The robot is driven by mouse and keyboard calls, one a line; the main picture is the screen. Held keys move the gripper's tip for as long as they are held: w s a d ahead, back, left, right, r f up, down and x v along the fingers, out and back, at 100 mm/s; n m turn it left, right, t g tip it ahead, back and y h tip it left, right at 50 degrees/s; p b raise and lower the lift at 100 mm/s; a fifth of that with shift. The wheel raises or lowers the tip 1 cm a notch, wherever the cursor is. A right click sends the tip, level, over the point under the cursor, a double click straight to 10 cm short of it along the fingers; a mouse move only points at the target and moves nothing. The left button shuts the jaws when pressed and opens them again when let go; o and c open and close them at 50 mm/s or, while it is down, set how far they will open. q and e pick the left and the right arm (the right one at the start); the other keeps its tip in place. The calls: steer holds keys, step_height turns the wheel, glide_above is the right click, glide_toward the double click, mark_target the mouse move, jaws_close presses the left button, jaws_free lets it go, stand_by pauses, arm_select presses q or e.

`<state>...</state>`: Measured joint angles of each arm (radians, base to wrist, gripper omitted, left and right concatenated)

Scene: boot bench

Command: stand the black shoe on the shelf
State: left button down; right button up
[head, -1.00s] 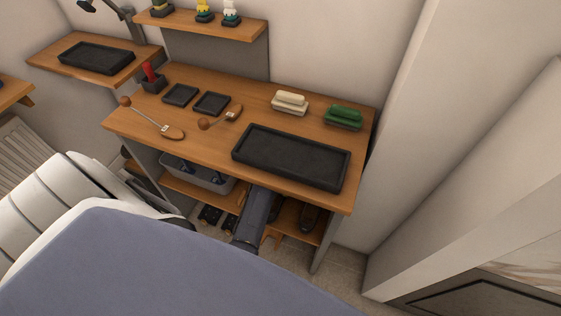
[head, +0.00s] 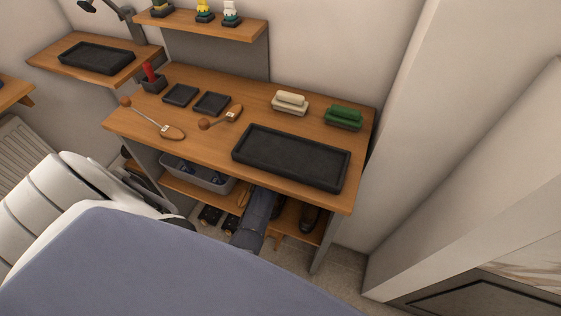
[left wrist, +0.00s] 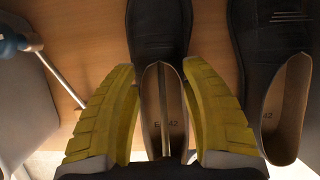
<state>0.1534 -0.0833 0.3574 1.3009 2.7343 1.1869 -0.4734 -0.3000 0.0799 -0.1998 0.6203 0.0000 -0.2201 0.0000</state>
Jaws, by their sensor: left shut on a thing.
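In the left wrist view, the yellow fingers of my left gripper (left wrist: 165,120) are shut on the heel end of a black shoe (left wrist: 158,28), one finger on each side. Its toe points away from the gripper, and its pale insole shows between the fingers. The wooden shelf (left wrist: 85,45) lies beneath; I cannot tell whether the sole touches it. A second dark shoe (left wrist: 265,40) is close on the right, pointing the same way. In the head view it stands on the lower shelf at the right end (head: 311,219). The bench top hides my left gripper there. My right gripper is out of view.
A grey bin (head: 195,176) stands on the lower shelf left of my arm. A blue-handled thing with a metal rod (left wrist: 18,42) is at the left. The bench top (head: 205,142) overhangs the shelf and holds a black tray (head: 290,157). Other dark footwear (head: 209,215) is lower down.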

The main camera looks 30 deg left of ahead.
mark_target(278, 207)
arm_select(q)
steer(key=c, duration=0.7)
jaws_free()
steer(key=shift+o, duration=0.2)
steer(key=shift+s+r, duration=0.15)
steer(key=shift+r, duration=0.3)
steer(key=shift+v, duration=1.05)
steer(key=s+d, duration=0.1)
steer(key=s, duration=0.7)
steer(key=s+d, duration=0.1)
steer(key=s, duration=0.2)
steer(key=shift+s+d, duration=0.3)
steer(key=shift+s, duration=0.1)
